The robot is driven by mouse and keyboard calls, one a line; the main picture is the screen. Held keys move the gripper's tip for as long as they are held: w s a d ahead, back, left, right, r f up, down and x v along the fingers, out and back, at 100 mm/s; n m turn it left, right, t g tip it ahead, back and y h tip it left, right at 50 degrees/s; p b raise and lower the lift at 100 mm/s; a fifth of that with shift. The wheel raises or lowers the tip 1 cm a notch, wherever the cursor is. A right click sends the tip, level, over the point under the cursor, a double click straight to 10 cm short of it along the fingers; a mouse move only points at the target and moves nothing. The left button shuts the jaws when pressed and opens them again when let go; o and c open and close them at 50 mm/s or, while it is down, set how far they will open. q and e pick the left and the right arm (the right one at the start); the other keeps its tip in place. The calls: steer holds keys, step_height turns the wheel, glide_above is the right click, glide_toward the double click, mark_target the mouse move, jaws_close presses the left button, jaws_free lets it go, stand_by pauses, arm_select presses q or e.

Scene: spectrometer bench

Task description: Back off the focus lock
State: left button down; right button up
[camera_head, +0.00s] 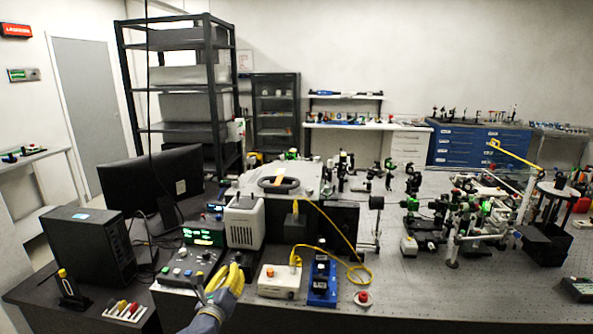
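My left gripper (208,290) reaches up from the bottom edge, at the right side of a black control box (188,270) with several coloured knobs. I cannot pick out the focus lock for certain. A light grey instrument housing (243,222) stands behind the coil. My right gripper is not in view.
A white box (280,281) with a yellow cable, a blue mount (322,282) and a red button (363,297) stand to the right. A monitor (150,183) and black computer (90,247) stand left. Optics (465,215) crowd the right side. The front right of the bench (450,295) is mostly clear.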

arm_select(q)
steer(key=shift+s+a+f, duration=0.15)
steer(key=shift+s+f, duration=0.05)
steer(key=shift+s, duration=0.75)
steer(key=shift+s+a+f, duration=0.15)
steer(key=shift+s+a, duration=0.05)
steer(key=shift+s, duration=0.7)
steer(key=shift+s+a+f, duration=0.15)
steer(key=shift+s+f, duration=0.05)
steer(key=shift+s, duration=0.75)
steer(key=c, duration=2.1)
jaws_free()
jaws_close()
steer(key=shift+w+d+f, duration=0.1)
steer(key=shift+w+d, duration=0.15)
steer(key=shift+w, duration=1.25)
steer(key=shift+w+d, duration=0.2)
steer(key=shift+w, duration=1.3)
steer(key=shift+d+f, duration=0.1)
steer(key=shift+f, duration=0.55)
